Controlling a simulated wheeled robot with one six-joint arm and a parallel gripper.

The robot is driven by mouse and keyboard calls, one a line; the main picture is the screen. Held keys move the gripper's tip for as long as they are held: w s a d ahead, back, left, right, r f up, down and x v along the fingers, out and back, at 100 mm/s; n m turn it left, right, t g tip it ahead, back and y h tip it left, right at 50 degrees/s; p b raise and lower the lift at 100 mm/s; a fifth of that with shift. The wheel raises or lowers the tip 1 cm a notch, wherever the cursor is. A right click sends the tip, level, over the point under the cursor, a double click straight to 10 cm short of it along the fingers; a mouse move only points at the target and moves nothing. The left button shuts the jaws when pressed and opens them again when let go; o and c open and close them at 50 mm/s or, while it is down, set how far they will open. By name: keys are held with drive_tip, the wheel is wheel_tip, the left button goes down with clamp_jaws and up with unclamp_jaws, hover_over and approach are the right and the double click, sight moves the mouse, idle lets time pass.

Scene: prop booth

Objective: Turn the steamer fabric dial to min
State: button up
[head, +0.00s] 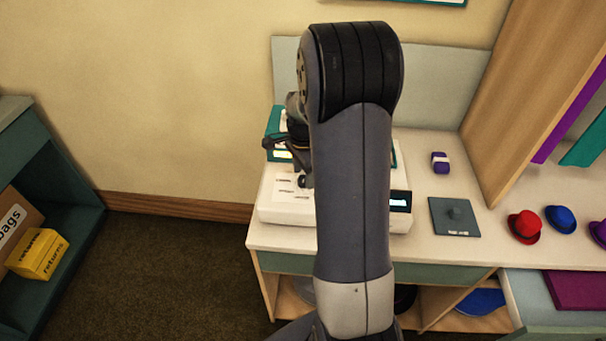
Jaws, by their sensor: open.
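A white machine (285,205), which looks like the steamer, sits on the counter with small printed labels on its top and a small lit display (399,203) at its right front. My arm hides the middle of it. My gripper (287,162) is above the left part of the machine, partly hidden by my arm; it is open. A small dark round part shows just below the gripper, but I cannot tell whether it is the fabric dial or a fingertip. No dial setting can be read, and contact cannot be judged.
A teal-edged device (274,122) stands behind the machine. To the right are a purple roll (440,162), a grey plate (453,218), a red hat (524,226) and a blue hat (560,219). An open drawer (550,315) juts out at lower right. Floor at left is clear.

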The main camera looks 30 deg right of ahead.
drive_tip(key=shift+f, duration=0.7)
drive_tip(key=shift+c, duration=0.4)
drive_tip(key=c, duration=0.9)
